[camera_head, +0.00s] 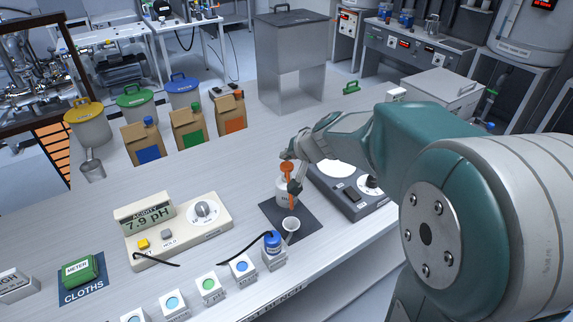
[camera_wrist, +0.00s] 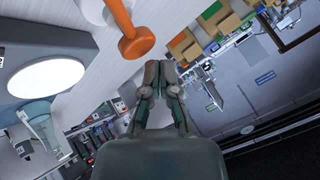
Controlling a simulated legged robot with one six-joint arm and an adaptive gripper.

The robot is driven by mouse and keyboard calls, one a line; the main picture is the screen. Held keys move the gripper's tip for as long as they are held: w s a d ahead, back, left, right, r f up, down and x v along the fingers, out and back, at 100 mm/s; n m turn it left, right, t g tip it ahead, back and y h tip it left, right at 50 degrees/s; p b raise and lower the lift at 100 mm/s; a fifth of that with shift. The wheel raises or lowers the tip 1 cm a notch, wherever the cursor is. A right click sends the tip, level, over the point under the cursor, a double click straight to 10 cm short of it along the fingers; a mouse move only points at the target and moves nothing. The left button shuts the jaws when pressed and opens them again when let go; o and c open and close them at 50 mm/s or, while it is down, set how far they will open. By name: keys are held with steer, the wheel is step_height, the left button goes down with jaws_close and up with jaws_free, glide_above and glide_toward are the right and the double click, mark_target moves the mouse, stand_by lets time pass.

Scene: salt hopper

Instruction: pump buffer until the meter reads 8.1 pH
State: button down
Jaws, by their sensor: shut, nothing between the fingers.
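The acidity meter (camera_head: 155,225) stands at the left of the bench and its display reads 7.9 pH. A white buffer bottle (camera_head: 284,193) with an orange pump (camera_head: 287,167) stands on a dark mat (camera_head: 268,212). A small white cup (camera_head: 290,228) is in front of the bottle, on the mat's near side. Contact is unclear in the head view.
A stirrer with a white round plate (camera_head: 335,175) stands right of the bottle, under my arm. Cartons (camera_head: 188,125) stand behind.

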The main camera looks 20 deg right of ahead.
mark_target(287, 169)
steer(key=shift+r, duration=2.55)
steer(key=shift+s+a+r, duration=0.1)
steer(key=shift+s+a, duration=0.05)
steer(key=shift+s, duration=0.25)
steer(key=s+f+n+g+h, duration=0.1)
steer(key=s+n+g+h, duration=0.1)
steer(key=s, duration=2.4)
steer(key=shift+s+f+n+g+h, duration=0.15)
steer(key=shift+f+n+g+h, duration=0.2)
steer(key=shift+n+h, duration=0.65)
